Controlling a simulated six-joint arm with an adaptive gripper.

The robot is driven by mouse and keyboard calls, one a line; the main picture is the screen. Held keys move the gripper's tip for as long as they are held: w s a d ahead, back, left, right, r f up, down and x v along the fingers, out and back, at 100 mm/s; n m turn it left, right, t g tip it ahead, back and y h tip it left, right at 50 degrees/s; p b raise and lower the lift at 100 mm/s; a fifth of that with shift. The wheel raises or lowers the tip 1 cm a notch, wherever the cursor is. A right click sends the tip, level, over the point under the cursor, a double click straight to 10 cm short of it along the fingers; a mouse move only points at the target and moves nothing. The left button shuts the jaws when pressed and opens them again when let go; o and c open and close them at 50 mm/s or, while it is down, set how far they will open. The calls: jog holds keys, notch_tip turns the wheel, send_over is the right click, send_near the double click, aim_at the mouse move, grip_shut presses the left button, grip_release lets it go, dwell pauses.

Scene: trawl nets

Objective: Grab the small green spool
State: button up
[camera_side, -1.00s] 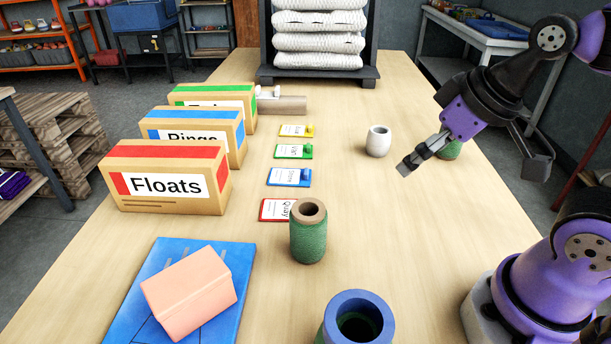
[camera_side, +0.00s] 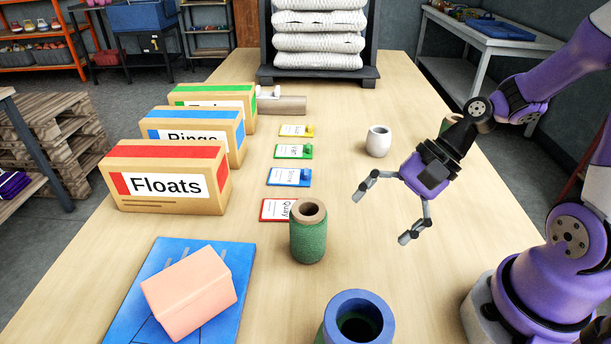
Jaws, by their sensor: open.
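A small green spool (camera_side: 308,238) with a tan top rim stands upright on the table, near the middle. My gripper (camera_side: 381,216) is open and empty, to the right of the spool and apart from it. Its two fingers are spread and point down and to the left.
A blue-rimmed cylinder (camera_side: 357,306) stands at the front. A white cup (camera_side: 378,141) stands behind my gripper. Coloured cards (camera_side: 289,177) lie left of centre, by the Floats box (camera_side: 165,178) and two others. A pink block (camera_side: 188,291) rests on a blue board (camera_side: 238,262).

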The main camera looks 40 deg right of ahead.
aim_at(309, 224)
jog(key=w+a+f+m+t+y, duration=0.1)
jog(key=w+a+m, duration=0.1)
jog(key=m, duration=0.1)
jog(key=w+a+m+t+y, duration=0.1)
jog(key=w+a+m+t, duration=0.1)
jog(key=w+a+m, duration=0.1)
jog(key=w+a+f+m+t+y, duration=0.1)
jog(key=w+a+m+y, duration=0.1)
jog(key=m, duration=0.3)
jog(key=shift+w+a+f+t, duration=0.3)
jog(key=shift+w+a, duration=0.15)
jog(key=shift+w, duration=0.05)
jog(key=c, duration=1.2)
